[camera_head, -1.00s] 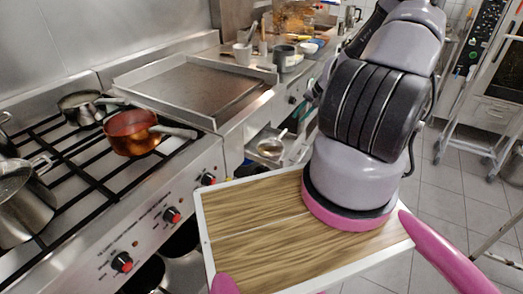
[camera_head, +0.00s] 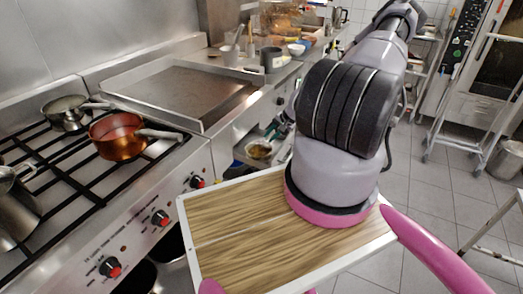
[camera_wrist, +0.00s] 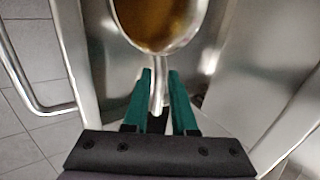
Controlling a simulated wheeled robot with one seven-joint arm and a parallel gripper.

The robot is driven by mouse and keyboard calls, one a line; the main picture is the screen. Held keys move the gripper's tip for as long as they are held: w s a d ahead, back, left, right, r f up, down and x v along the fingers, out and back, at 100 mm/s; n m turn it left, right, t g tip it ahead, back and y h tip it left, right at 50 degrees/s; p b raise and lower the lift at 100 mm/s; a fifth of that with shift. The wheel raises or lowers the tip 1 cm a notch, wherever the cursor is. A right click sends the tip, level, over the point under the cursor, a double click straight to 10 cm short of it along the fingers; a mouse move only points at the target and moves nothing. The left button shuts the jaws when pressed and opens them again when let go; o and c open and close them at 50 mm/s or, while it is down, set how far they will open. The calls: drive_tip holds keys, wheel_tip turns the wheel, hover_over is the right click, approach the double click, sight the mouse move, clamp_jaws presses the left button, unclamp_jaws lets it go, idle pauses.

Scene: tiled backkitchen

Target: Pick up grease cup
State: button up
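The grease cup (camera_head: 259,150) is a small round metal cup with brown grease in it, low in an opening at the front of the counter, below the griddle. In the wrist view the cup (camera_wrist: 160,22) is at the top, with its handle pointing down toward me. My gripper (camera_wrist: 160,72) has two green fingers spread apart, one on either side of the handle (camera_wrist: 158,98). I see a gap between the fingers, and whether either touches the handle cannot be told. In the head view my arm hides part of the area right of the cup.
A stove (camera_head: 85,190) with a copper pot (camera_head: 117,135) and other pans stands at left, beside a flat griddle (camera_head: 185,92). Metal walls flank the cup in the wrist view. Open tiled floor (camera_head: 420,200) and a wheeled rack lie at right.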

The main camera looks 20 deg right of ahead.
drive_tip(key=shift+x, duration=1.05)
clamp_jaws()
idle(0.6)
